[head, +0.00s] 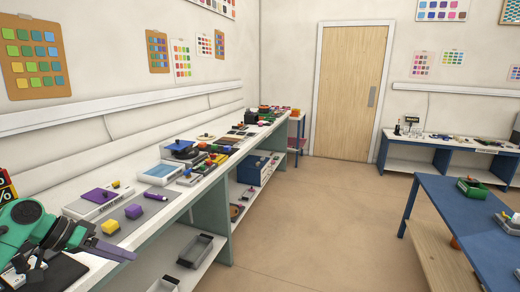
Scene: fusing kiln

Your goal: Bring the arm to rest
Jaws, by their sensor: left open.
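My left arm, green and black, comes in at the lower left of the head view. My left gripper (104,244) is over the near end of the long white workbench (165,220). It is open, with nothing seen between its fingers. My right gripper is out of view.
A purple block (134,211) and a purple marker-like piece (156,196) lie on the bench. A white device with a purple plate (100,196) stands by the wall. A blue table (460,215) is at right. The floor (300,220) between is clear.

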